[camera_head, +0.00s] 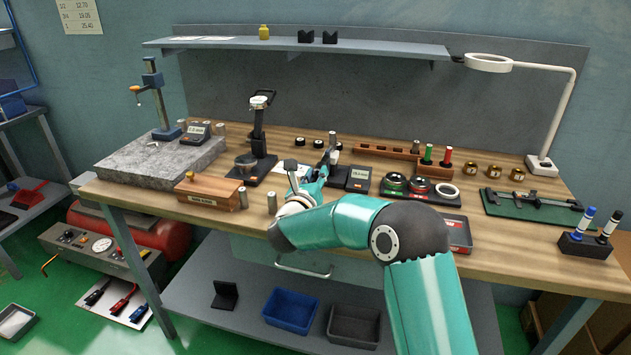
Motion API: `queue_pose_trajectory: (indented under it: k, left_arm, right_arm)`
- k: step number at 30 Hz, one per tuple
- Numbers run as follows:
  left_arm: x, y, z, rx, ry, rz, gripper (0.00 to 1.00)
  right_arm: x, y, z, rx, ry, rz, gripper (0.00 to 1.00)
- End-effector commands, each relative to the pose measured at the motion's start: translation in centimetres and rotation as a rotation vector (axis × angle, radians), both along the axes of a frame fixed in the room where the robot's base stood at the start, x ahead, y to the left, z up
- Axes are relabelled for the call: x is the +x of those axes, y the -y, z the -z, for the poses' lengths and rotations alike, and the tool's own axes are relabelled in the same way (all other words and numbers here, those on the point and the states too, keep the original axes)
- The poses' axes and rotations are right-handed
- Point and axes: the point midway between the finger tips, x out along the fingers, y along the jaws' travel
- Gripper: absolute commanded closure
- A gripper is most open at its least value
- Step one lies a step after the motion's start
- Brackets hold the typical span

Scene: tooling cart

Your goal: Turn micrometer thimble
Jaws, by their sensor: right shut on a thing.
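My right gripper (303,186) reaches in over the front middle of the wooden bench, at the end of my teal arm. It is shut on a small part at the micrometer (326,162), which I take to be its thimble. The fingers and wrist hide most of the micrometer and the exact contact. A dark box with a small display (352,178) stands just right of the gripper. My left gripper is not in view.
A dial gauge stand (259,135) and a wooden box (209,191) stand left of the gripper. A granite plate (150,162) lies farther left. A tray of ring gauges (421,189) and a green mat (530,209) lie right. A shelf (300,46) spans the back.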

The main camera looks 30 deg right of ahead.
Motion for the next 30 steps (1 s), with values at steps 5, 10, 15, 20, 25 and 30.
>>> queue_pose_trajectory:
  k: [5,10,15,20,25,30]
  left_arm:
    - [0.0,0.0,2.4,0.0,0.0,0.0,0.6]
    - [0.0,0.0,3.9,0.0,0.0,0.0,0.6]
    - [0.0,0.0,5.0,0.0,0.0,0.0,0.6]
    - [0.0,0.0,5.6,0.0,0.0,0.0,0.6]
    - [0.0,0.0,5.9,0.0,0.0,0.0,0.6]
    - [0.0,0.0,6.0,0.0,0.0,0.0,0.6]
  right_arm:
    - [0.1,-0.2,0.5,-0.085,-0.096,-0.004,1.0]
    - [0.1,-0.2,0.4,-0.187,-0.214,-0.005,1.0]
    - [0.2,-0.3,0.4,-0.291,-0.338,-0.005,1.0]
    - [0.2,-0.3,0.4,-0.391,-0.455,-0.007,1.0]
    - [0.2,-0.4,0.3,-0.495,-0.579,-0.007,1.0]
    - [0.3,-0.4,0.3,-0.6,-0.703,-0.008,1.0]
